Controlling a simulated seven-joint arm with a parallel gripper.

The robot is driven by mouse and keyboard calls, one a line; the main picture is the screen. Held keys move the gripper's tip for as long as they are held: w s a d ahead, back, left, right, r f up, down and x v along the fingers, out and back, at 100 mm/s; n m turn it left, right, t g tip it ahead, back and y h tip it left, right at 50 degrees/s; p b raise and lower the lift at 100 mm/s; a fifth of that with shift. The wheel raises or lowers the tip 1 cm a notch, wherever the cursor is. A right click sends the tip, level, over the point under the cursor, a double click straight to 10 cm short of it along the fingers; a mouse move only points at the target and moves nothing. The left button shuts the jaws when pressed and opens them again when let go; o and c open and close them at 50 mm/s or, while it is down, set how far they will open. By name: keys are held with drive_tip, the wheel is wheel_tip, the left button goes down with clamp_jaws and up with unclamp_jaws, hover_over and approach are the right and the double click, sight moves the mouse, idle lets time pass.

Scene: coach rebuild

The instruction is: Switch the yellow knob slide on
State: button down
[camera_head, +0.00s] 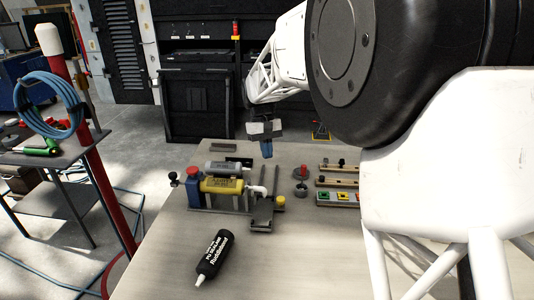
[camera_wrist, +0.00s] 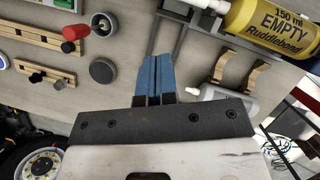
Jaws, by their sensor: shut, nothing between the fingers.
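A small yellow knob (camera_head: 281,202) shows in the head view, beside the front right of the cartridge fixture (camera_head: 225,198). I cannot tell whether it belongs to a slide. Wooden slide rails (camera_head: 338,183) lie to its right, partly cut off by my arm; the knobs I can make out there are dark or red. In the wrist view, the rails (camera_wrist: 42,73) carry a red knob (camera_wrist: 76,32) and dark knobs, with no yellow knob clearly visible. My gripper (camera_head: 267,154), with blue fingers, is shut and empty above the table behind the fixture. It also shows in the wrist view (camera_wrist: 158,62).
The fixture holds a yellow cartridge (camera_head: 222,185) and a grey one (camera_head: 227,168). A black sealant bottle (camera_head: 214,257) lies in front. A round grey base with a red top (camera_head: 301,176) stands right of the fixture. The table's front middle (camera_head: 290,265) is clear.

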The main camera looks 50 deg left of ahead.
sight(269, 209)
drive_tip(key=shift+w+a+f, duration=0.1)
drive_tip(key=shift+w+a, duration=0.5)
drive_tip(key=shift+w, duration=0.05)
drive_tip(key=shift+f, duration=0.1)
drive_tip(key=x, duration=1)
drive_tip(key=shift+s+d, duration=0.2)
drive_tip(key=shift+d, duration=0.3)
drive_tip(key=shift+s+d, duration=0.15)
drive_tip(key=shift+d, duration=0.3)
drive_tip(key=shift+s+d, duration=0.3)
drive_tip(key=shift+d, duration=0.6)
